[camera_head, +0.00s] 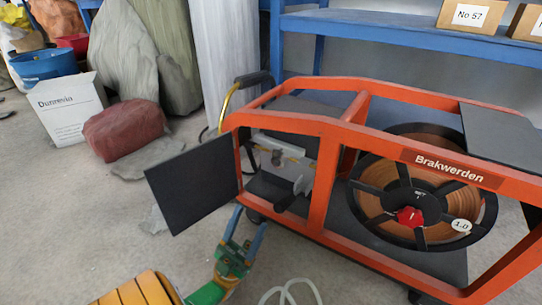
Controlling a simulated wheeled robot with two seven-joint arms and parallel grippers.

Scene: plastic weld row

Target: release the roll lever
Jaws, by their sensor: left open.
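An orange-framed cart (328,170) labelled Brakwerden stands at the right. Inside its left bay is a grey mechanism (283,162) with a black handle-like lever (292,196) slanting down at its front. This looks like the roll lever, but its exact setting is too small to tell. My left gripper (250,217) has blue fingers, is open and empty, and is on the near side of the bay, below and left of the lever, apart from it. My right gripper is not in view.
A dark flat panel (193,188) sticks out left from the bay. A wire spool (420,195) with a red knob (409,216) fills the right bay. A pale hose (290,292) lies in front. A red lump (124,130) and white box (68,108) stand behind left.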

